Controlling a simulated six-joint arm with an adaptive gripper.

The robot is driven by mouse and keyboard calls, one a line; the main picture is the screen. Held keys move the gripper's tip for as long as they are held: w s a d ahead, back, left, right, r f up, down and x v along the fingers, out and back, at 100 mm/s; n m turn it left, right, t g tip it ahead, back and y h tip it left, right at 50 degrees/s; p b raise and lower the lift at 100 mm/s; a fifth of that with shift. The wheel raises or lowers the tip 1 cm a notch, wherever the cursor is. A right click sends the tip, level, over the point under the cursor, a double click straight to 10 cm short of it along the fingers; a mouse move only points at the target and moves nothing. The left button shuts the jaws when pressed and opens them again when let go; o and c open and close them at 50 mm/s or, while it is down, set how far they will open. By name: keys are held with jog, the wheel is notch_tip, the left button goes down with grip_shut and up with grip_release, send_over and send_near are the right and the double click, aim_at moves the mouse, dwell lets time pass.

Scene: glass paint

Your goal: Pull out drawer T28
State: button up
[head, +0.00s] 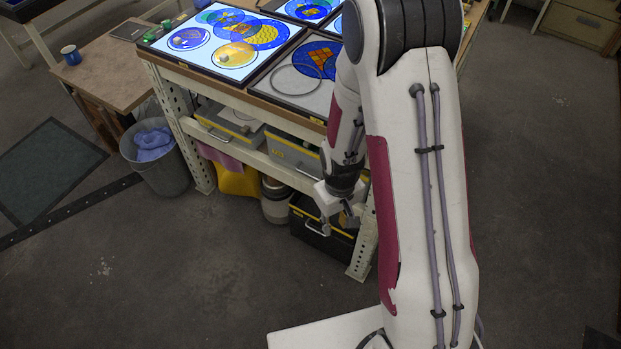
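Two grey drawers with yellow trim sit under the workbench top: a left drawer (222,133) and a right drawer (292,154). Their labels are too small to read, so I cannot tell which is T28. Both look pushed in under the bench. The right end of the right drawer is hidden behind my arm. My gripper (339,226) points down in front of the bench's right part, lower in the picture than the right drawer and apart from both drawers. Its fingers look spread, with nothing visible between them.
The workbench (165,68) carries lit panels with coloured glass discs. Under it stand a black toolbox (310,232), a canister (274,205) and a yellow container (238,182). A grey bin (168,172) with blue cloth stands at the left. The floor in front is clear.

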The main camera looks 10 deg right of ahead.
jog(key=w+f+n+t, duration=0.3)
jog(key=f, duration=1)
jog(key=w+f+n+t, duration=0.2)
jog(key=f+n, duration=0.1)
jog(key=f, duration=0.9)
jog(key=w+r+n+t, duration=0.7)
jog(key=w+r+t, duration=0.4)
jog(key=r, duration=0.2)
jog(key=shift+a+n, duration=0.15)
jog(key=shift+n, duration=0.15)
jog(key=shift+w, duration=0.15)
jog(key=w+f, duration=0.1)
jog(key=w, duration=0.6)
jog(key=shift+w, duration=0.25)
